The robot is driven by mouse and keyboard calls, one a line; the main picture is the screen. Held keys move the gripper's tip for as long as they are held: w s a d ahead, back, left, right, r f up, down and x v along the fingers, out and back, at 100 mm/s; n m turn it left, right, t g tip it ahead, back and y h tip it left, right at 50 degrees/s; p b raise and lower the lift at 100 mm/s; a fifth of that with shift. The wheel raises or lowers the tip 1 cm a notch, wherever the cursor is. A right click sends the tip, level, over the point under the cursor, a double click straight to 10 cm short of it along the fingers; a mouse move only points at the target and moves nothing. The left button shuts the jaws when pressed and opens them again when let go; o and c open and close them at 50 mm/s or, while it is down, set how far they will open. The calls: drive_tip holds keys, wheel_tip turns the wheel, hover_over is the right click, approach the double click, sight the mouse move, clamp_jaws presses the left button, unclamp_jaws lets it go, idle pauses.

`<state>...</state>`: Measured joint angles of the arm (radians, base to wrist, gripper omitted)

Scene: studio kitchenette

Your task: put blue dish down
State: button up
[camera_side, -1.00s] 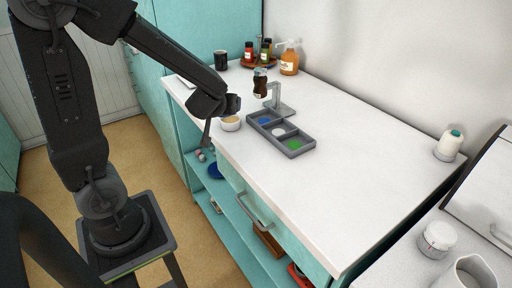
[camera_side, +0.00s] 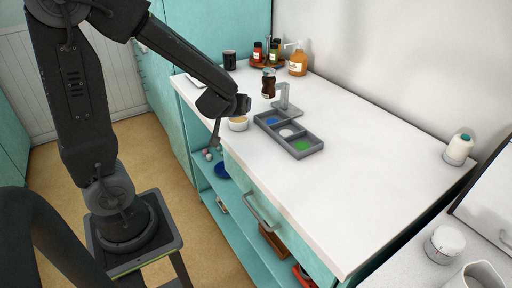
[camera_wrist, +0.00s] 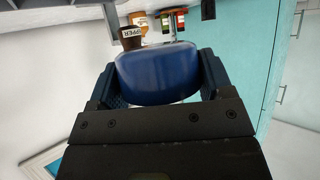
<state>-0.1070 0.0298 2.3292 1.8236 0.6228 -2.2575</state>
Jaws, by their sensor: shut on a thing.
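My gripper (camera_side: 243,104) is over the front edge of the white counter (camera_side: 365,165), just above a small white bowl (camera_side: 238,124) with tan contents. In the wrist view my gripper (camera_wrist: 158,85) is shut on the blue dish (camera_wrist: 158,72), which sits between the two fingers. I cannot make out the held dish in the side view. Whether it touches anything below is hidden.
A grey tray (camera_side: 301,154) with blue, white and green compartments lies right of my gripper, by a grey stand (camera_side: 286,105). A dark pepper bottle (camera_side: 268,84) and several bottles stand behind. A blue item (camera_side: 222,170) lies on the lower shelf.

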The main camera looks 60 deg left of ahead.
drive_tip(key=s+a+n+g, duration=0.1)
drive_tip(key=s+a, duration=0.1)
drive_tip(key=s+a+n+y, duration=0.1)
drive_tip(key=s, duration=0.1)
drive_tip(key=shift+s+a+r+g, duration=0.15)
drive_tip(key=shift+s+a+g, duration=0.05)
drive_tip(key=shift+a+g, duration=0.2)
hover_over(254, 146)
wheel_tip(254, 146, down, 7)
drive_tip(key=shift+w+f, duration=0.1)
drive_tip(key=shift+f, duration=1.7)
drive_tip(key=shift+f, duration=0.2)
drive_tip(key=o, duration=1)
drive_tip(key=shift+c, duration=0.2)
